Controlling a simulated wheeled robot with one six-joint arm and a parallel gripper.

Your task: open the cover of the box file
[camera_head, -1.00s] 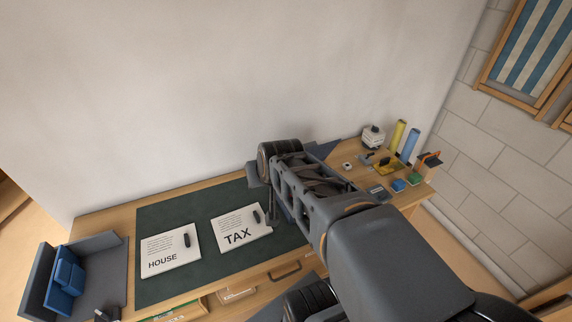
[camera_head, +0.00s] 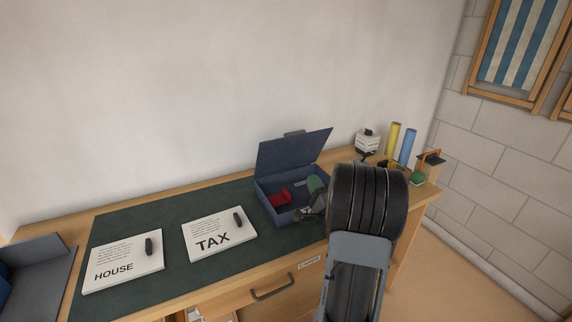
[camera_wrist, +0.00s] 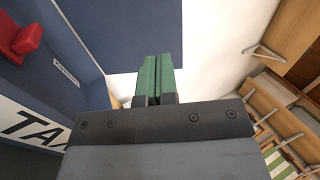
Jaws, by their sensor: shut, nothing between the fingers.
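The blue box file (camera_head: 264,203) lies on the right part of the dark green desk mat. Its cover (camera_head: 293,150) stands raised at the back, tilted, with the inside exposed. A red item (camera_head: 279,198) lies inside; it also shows in the wrist view (camera_wrist: 22,38). My gripper (camera_wrist: 157,78) has its green fingers together, with nothing between them. The fingertips overlap the lower edge of the blue cover (camera_wrist: 140,30) in the wrist view; I cannot tell whether they touch. In the head view my arm partly hides the box's right side.
A TAX pad (camera_head: 219,231) and a HOUSE pad (camera_head: 124,263) lie left of the box. A blue-grey tray (camera_head: 38,284) is at far left. Yellow (camera_head: 393,138) and blue (camera_head: 407,146) cylinders stand at the right end of the wooden desk, beside a wall.

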